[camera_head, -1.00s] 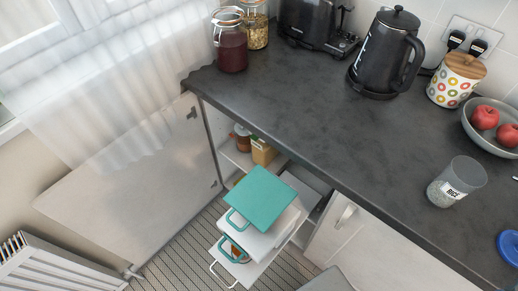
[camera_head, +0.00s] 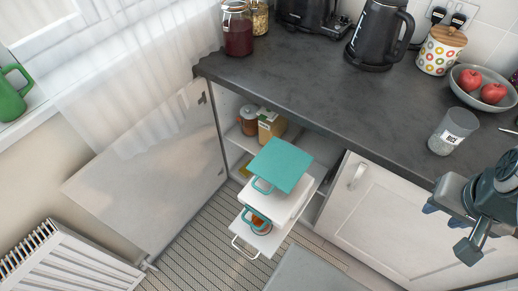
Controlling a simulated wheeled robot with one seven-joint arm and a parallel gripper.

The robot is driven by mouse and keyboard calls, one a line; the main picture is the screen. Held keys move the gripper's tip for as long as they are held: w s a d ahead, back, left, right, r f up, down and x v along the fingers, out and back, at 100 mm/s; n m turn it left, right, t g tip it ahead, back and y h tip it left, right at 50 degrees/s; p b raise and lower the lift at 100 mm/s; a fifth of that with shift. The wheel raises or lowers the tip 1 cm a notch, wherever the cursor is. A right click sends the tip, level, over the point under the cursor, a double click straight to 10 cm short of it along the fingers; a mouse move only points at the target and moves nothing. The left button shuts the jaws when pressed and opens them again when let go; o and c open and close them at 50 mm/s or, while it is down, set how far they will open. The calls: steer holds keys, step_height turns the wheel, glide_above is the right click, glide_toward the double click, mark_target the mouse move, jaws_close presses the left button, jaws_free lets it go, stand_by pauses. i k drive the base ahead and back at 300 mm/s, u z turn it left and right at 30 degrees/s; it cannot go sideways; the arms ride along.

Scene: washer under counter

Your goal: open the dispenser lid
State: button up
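No part clearly recognisable as a washer's dispenser or its lid shows in view. A clear container labelled RICE (camera_head: 453,132) stands upright on the dark counter, with pale contents at its bottom. My gripper (camera_head: 452,228) is at the right edge, in front of the counter's front edge and over the white cupboard door. It is apart from the RICE container.
The counter (camera_head: 330,95) carries jars, a kettle (camera_head: 379,35) and a fruit bowl (camera_head: 483,88). A radiator (camera_head: 70,262) stands at lower left.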

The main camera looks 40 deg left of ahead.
mark_target(280, 163)
steer(key=u, duration=0.35)
steer(key=i, duration=0.2)
steer(key=u, duration=2.5)
steer(key=k, duration=0.7)
steer(key=z, duration=0.5)
steer(key=i, duration=0.5)
